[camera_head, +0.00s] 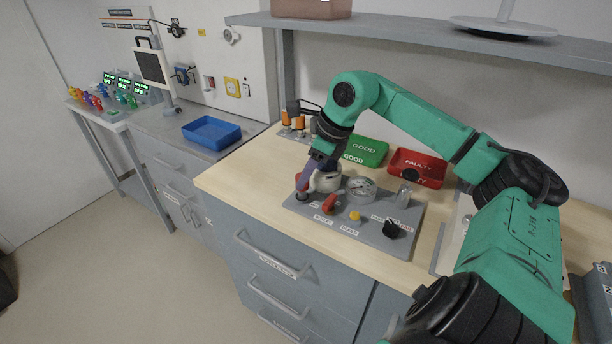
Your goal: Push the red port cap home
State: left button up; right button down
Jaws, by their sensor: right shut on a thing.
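My right gripper (305,181) reaches down at the left end of a grey panel (347,230) on the wooden bench. Its fingers are close together. The red port cap (301,183) shows as a small red patch at the fingertips, mostly hidden by them. A dark round port (302,196) is just below it on the panel. I cannot tell how deep the cap sits in the port. A red lever (329,203) stands on the panel to the right. My left gripper is out of view.
A round gauge (361,189), a yellow button (355,217) and a black knob (391,229) are on the panel. A green GOOD tray (371,150) and a red FAULTY tray (418,167) lie behind. A shelf (440,45) overhangs the bench.

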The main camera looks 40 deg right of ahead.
dwell(0.4)
jog(key=shift+f+b, duration=0.35)
dwell(0.3)
jog(key=shift+f, duration=0.15)
jog(key=shift+f+b, duration=0.65)
jog(key=shift+b, duration=0.2)
dwell(0.6)
jog(key=shift+c, duration=2.2)
grip_release()
jog(key=shift+r, duration=0.15)
